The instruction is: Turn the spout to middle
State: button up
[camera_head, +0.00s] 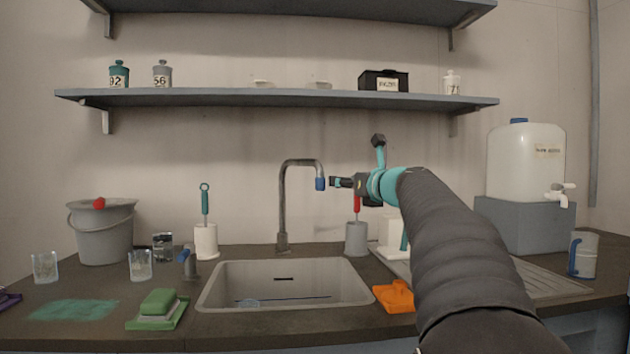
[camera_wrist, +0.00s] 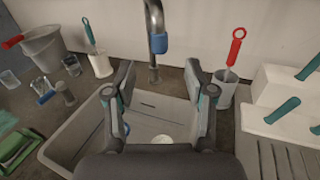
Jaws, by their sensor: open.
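The faucet spout (camera_head: 300,163) is a grey pipe that rises behind the sink, arches over, and ends in a blue tip (camera_head: 320,183). In the head view it points to the right of its upright. My gripper (camera_head: 335,182) is just right of the blue tip at about the same height. In the wrist view my gripper (camera_wrist: 158,72) is open and empty, and the spout (camera_wrist: 153,15) with its blue tip (camera_wrist: 158,43) shows ahead between the fingers. I cannot tell whether a finger touches it. The grey sink basin (camera_head: 209,300) lies below.
A holder with a red-handled brush (camera_head: 356,240) and a white block with teal handles (camera_head: 392,233) stand right of the faucet. A blue-handled grey fixture (camera_head: 189,264) and a white brush holder (camera_head: 206,241) stand left. A shelf (camera_head: 220,97) runs above.

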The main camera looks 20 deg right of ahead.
aim_at(323, 179)
jog(key=w+p, duration=0.1)
jog(key=w, duration=0.7)
jog(key=w+a+p, duration=0.1)
jog(key=w, duration=0.3)
jog(key=shift+w+a+p, duration=0.1)
jog(key=shift+w+p, duration=0.2)
jog(key=shift+w, duration=0.05)
grip_shut()
